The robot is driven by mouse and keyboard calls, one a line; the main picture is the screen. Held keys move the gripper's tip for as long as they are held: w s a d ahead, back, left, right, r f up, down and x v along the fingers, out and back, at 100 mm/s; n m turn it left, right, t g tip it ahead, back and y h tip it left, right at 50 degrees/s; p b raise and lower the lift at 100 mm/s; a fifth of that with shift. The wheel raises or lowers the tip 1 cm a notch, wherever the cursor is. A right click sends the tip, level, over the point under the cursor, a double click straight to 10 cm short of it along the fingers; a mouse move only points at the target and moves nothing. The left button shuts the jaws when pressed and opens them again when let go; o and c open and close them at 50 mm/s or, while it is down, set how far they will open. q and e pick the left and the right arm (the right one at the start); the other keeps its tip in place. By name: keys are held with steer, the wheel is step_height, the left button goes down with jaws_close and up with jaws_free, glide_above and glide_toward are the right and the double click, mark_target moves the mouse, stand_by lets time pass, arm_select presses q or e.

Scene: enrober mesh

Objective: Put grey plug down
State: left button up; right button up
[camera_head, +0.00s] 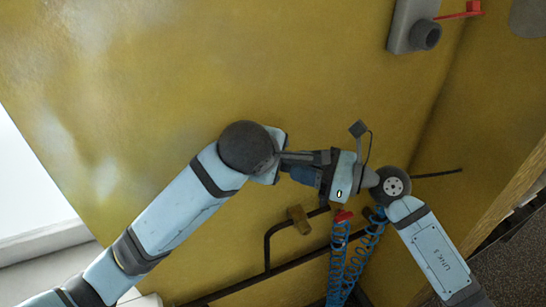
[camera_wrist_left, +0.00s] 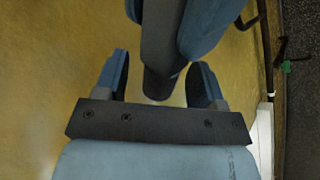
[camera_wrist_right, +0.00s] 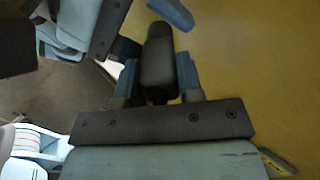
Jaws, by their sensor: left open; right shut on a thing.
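The grey plug (camera_wrist_right: 158,58) is a dark, rounded cylinder. In the right wrist view my right gripper (camera_wrist_right: 157,78) is shut on it, one blue finger on each side. In the left wrist view the plug (camera_wrist_left: 158,55) shows in the gap between the spread fingers of my left gripper (camera_wrist_left: 160,78), which is open. Blue fingers of the right gripper show beyond it. In the head view my right gripper (camera_head: 314,172) comes from the right and meets the left one; the plug cannot be made out there.
A large yellow panel (camera_head: 290,60) fills the background. A grey fitting with a round socket (camera_head: 425,35) and a red lever (camera_head: 460,13) are at the top right. Blue coiled hoses (camera_head: 338,265) and a black pipe rail (camera_head: 290,265) lie below the grippers.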

arm_select(q)
steer(key=c, duration=0.9)
steer(key=shift+c, duration=0.4)
arm_select(e)
steer(key=o, duration=1.2)
